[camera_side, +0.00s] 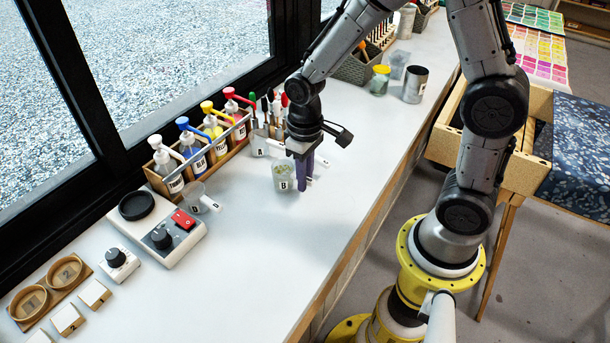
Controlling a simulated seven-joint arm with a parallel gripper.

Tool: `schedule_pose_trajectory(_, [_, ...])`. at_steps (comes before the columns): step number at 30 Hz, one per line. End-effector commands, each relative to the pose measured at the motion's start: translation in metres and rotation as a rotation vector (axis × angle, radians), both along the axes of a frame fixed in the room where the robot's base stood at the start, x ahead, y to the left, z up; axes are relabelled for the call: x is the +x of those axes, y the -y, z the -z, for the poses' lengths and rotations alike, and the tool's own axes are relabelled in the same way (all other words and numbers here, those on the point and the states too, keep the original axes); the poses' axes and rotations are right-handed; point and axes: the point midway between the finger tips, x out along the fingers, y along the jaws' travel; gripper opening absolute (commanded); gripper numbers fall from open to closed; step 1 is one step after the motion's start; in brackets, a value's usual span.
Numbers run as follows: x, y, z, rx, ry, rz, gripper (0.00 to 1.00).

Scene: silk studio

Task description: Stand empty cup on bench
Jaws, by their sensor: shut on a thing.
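My gripper (304,185), with purple fingers, points down over the middle of the white bench (255,235). It is shut on a small clear cup (281,172) marked B, which shows just left of the fingers. The cup looks roughly upright, with a pale greenish tint inside; I cannot tell whether that is content or residue. The fingers hide its right side, and I cannot tell whether it touches the bench. Another clear cup (194,192) with a white handle stands beside the stirrer. A third clear cup (259,146) with a white tag stands behind my gripper.
A wooden rack (160,184) of pump bottles stands along the window. A white device (182,238) with a black plate and red switch is at left, near a small knob box (118,262). A grey tin (415,86) and a yellow-lidded jar (379,80) stand farther back.

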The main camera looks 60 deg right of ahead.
Motion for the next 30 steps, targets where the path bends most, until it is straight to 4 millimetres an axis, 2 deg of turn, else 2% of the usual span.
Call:
schedule_pose_trajectory(24, [-0.0002, 0.0, 0.0079, 0.0, 0.0, 0.0, 0.0])
schedule_pose_trajectory(25, [-0.0001, 0.0, 0.0076, 0.0, 0.0, 0.0, 0.24])
schedule_pose_trajectory(30, [0.0, 0.0, 0.0075, 0.0, 0.001, 0.0, 0.54])
